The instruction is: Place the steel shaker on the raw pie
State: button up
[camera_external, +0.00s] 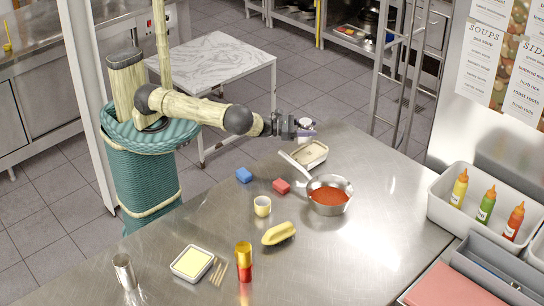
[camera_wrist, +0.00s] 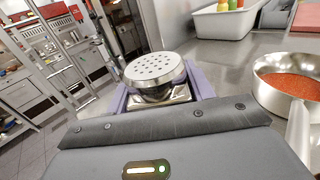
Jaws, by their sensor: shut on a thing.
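The steel shaker (camera_wrist: 156,70) has a round top with several holes. In the wrist view it sits between the purple fingers of my gripper (camera_wrist: 160,92), which is shut on it. In the external view my gripper (camera_external: 304,127) holds the shaker (camera_external: 305,122) by the table's far edge, just behind a beige-filled rectangular dish (camera_external: 310,154). This dish looks like the raw pie, though I cannot be certain. The shaker looks apart from the dish. The dish is not clearly seen in the wrist view.
A pan of red sauce (camera_external: 330,197) stands in front of the dish, its handle reaching up left beside it. A bottle tray (camera_external: 470,205) is at right. The front-right tabletop is clear.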

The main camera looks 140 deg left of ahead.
notch_tip(320, 180, down, 3)
jog(key=shift+f+p, duration=0.15)
jog(key=shift+p, duration=0.45)
jog(key=shift+f, duration=0.2)
jog(key=shift+f+b, duration=0.2)
jog(key=shift+b, duration=0.1)
jog(key=o, duration=1)
jog(key=shift+o, duration=0.2)
jog(key=shift+r, duration=0.1)
jog(key=shift+r, duration=0.1)
jog(key=shift+d, duration=0.1)
